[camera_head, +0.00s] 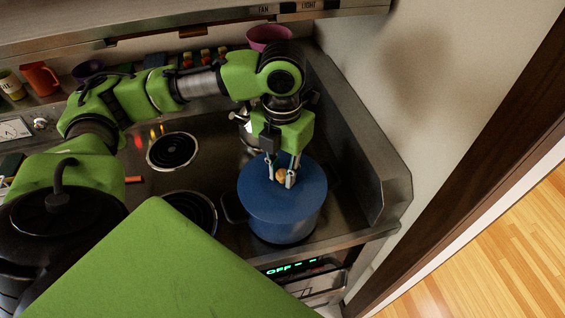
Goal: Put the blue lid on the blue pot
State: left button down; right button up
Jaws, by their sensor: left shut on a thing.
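The blue pot (282,231) stands at the front right of the coil hob, with a dark handle at its left side. The blue lid (262,201) lies across the top of the pot and appears level. I cannot tell whether it is fully seated on the rim. My left gripper (281,178) comes down from above and is shut on the lid's small orange-brown knob (281,175) at the middle. My right gripper is not in view.
Two bare coil burners show, one at the back (172,151) and one at the front left. A metal side wall (367,150) rises close to the right of the pot. Cups and a magenta bowl (268,37) stand along the back ledge, below the hood (180,20).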

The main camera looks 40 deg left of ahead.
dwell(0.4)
pick_arm(q)
jog(key=c, duration=1.8)
grip_release()
jog(key=shift+o, duration=0.5)
jog(key=o, duration=0.4)
notch_tip(320, 180, up, 7)
jog(key=p, duration=0.9)
